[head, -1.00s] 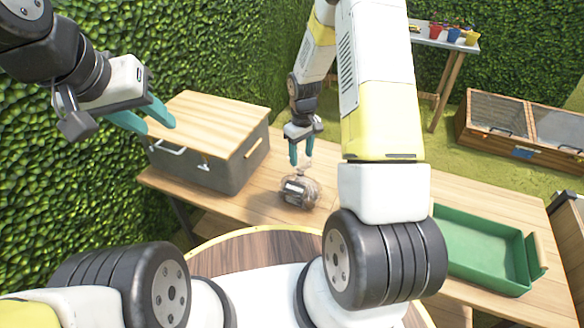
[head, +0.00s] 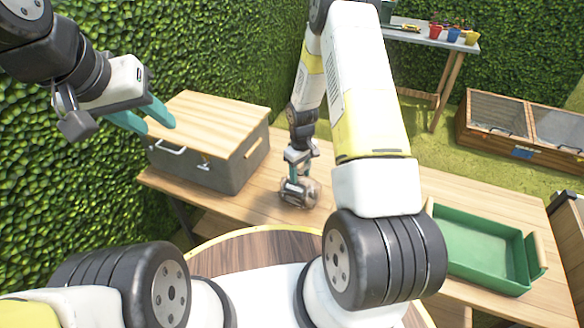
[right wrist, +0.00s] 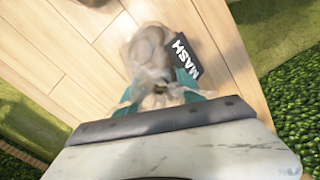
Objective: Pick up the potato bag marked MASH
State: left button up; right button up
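The potato bag (head: 301,194) is a clear bag of potatoes gathered at its neck, with a dark label. It rests on the wooden table (head: 262,203). In the right wrist view, the bag (right wrist: 150,50) shows its black label (right wrist: 181,56) reading MASH. My right gripper (head: 297,176) is down at the bag. Its teal fingers stand apart, one on each side of the bag's neck, in the right wrist view (right wrist: 158,88). Whether they touch the bag is unclear. My left gripper (head: 158,127) is open and empty, in front of the grey box at the left.
A grey box with a wooden lid (head: 208,125) stands on the table left of the bag. A green tray (head: 480,262) sits at the right end. The table between bag and tray is partly hidden by my right arm. A hedge (head: 90,190) borders the left.

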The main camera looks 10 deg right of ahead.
grip_shut()
dwell(1.2)
